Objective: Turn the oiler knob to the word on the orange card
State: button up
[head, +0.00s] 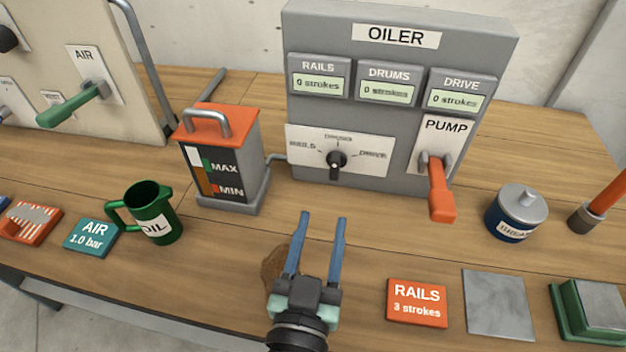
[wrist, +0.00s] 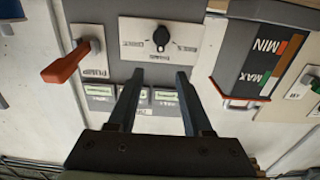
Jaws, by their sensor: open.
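The orange card (head: 417,303) reads "RAILS 3 strokes" and lies on the bench at the front right. The grey oiler (head: 400,30) stands behind it. Its black knob (head: 337,160) is on a white plate marked RAILS at left, DRUMS at top and DRIVE at right. In the upside-down wrist view, the knob (wrist: 161,38) seems to point to DRUMS, but its mark is small. My gripper (head: 323,216) is open and empty above the bench, in front of the knob and apart from it. Its fingers (wrist: 160,72) point toward the oiler.
The orange pump lever (head: 441,190) hangs down right of the knob. Three displays read 0 strokes. An oil tank (head: 222,155) stands left of the oiler, with a green oil jug (head: 158,205) nearer. Bench before the knob is clear.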

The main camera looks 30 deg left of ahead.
aim_at(335, 165)
jog(key=x, duration=1.3)
jog(key=shift+f+p, duration=0.15)
jog(key=shift+p, duration=0.25)
grip_shut()
